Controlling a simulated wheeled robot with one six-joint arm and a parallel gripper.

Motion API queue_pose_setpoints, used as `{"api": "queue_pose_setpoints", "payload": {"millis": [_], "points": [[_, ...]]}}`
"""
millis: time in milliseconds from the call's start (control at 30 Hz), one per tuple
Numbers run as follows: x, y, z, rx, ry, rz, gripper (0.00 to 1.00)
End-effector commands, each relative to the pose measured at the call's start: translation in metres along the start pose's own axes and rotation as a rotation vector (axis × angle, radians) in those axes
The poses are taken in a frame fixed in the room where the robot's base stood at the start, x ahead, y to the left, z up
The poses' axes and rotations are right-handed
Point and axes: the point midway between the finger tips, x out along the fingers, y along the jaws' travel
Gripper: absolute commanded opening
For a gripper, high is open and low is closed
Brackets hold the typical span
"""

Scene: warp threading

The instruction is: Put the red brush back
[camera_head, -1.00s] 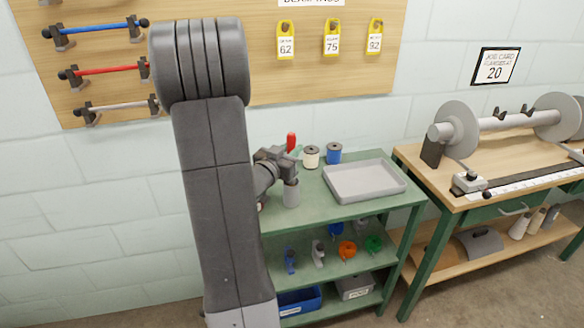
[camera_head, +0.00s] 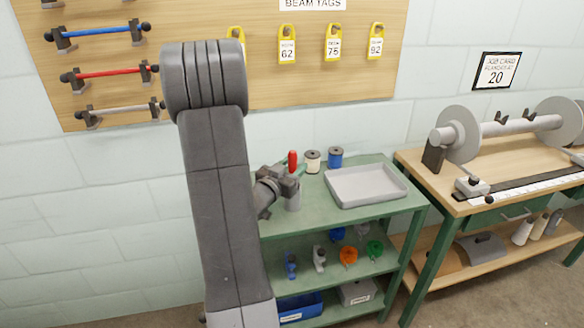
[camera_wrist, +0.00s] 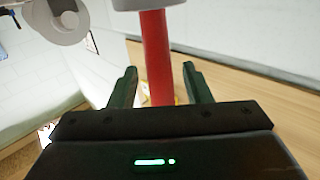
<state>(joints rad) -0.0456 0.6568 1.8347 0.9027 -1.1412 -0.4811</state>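A pale round end, perhaps the cup, is at the top of that handle. My gripper (camera_wrist: 160,80) is open around the handle; it also shows in the head view (camera_head: 298,170). The brush's lower part is hidden.
A cream spool (camera_head: 312,161) and a blue spool (camera_head: 335,158) stand behind the gripper. A grey tray (camera_head: 366,196) lies to the right on the green shelf unit (camera_head: 345,222). A board (camera_head: 270,85) with tags and rods hangs behind.

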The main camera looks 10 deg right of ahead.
Motion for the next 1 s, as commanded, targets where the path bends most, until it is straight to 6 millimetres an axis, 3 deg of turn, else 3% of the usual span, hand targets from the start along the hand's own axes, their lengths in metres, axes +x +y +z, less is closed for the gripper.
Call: {"api": "queue_pose_setpoints", "payload": {"millis": [333, 800, 1000], "points": [[0.0, 0.0, -0.006, 0.0, 0.0, 0.0, 0.44], [-0.093, -0.001, -0.003, 0.0, 0.0, -0.004, 0.44], [-0.114, -0.001, -0.003, 0.0, 0.0, -0.002, 0.44]]}}
